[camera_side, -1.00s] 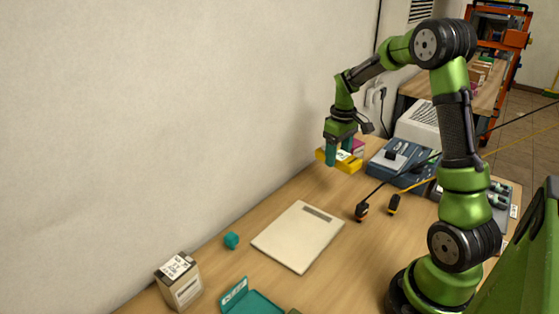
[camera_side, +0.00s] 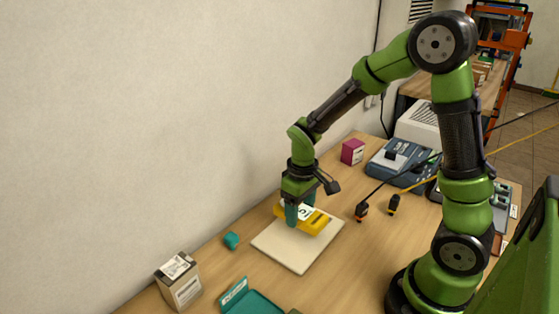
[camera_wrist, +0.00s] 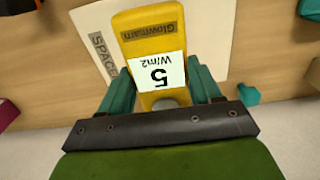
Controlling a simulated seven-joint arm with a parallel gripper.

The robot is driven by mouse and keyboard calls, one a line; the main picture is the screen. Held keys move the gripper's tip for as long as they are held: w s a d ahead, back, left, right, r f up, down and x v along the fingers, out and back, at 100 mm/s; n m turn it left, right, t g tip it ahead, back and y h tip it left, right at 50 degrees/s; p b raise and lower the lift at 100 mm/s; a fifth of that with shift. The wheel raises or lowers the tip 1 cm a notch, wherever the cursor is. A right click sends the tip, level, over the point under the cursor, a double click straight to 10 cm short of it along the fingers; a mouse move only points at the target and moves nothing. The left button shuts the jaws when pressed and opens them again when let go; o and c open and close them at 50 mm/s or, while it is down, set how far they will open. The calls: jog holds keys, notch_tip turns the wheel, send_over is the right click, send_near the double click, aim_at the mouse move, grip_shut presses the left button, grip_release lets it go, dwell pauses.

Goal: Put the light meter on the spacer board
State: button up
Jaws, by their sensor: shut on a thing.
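The light meter (camera_side: 313,222) is a yellow block with a white display reading 5 W/m2. It also shows in the wrist view (camera_wrist: 150,30), with a "Glowmarn" label. My gripper (camera_side: 301,212) is shut on the light meter, its teal fingers on either side of it; the wrist view shows them too (camera_wrist: 163,92). The spacer board (camera_side: 289,255) is a flat cream panel on the bench, below the light meter. In the wrist view the board (camera_wrist: 212,25) lies behind the meter, its printed label partly hidden. I cannot tell whether the meter touches the board.
A small teal block (camera_side: 231,240) lies left of the board. A labelled box (camera_side: 179,281) and an open teal case (camera_side: 249,302) stand nearer. Two dark plugs with cables (camera_side: 361,211) are to the right. A magenta box (camera_side: 352,151) and blue-grey device (camera_side: 402,162) are behind.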

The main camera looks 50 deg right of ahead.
aim_at(300, 222)
jog(key=shift+f, duration=1.9)
jog(key=shift+f, duration=0.15)
jog(key=o, duration=1.2)
jog(key=shift+c, duration=0.2)
notch_tip(300, 222, up, 12)
jog(key=shift+r, duration=0.1)
jog(key=s+a+r+m+t+y, duration=0.2)
jog(key=s+a+r+m+t, duration=0.2)
jog(key=s+r+t, duration=0.3)
notch_tip(300, 222, up, 4)
jog(key=s+a, duration=0.1)
jog(key=s, duration=0.2)
jog(key=shift+a+f, duration=0.15)
jog(key=shift+f, duration=0.05)
jog(key=shift+w, duration=0.1)
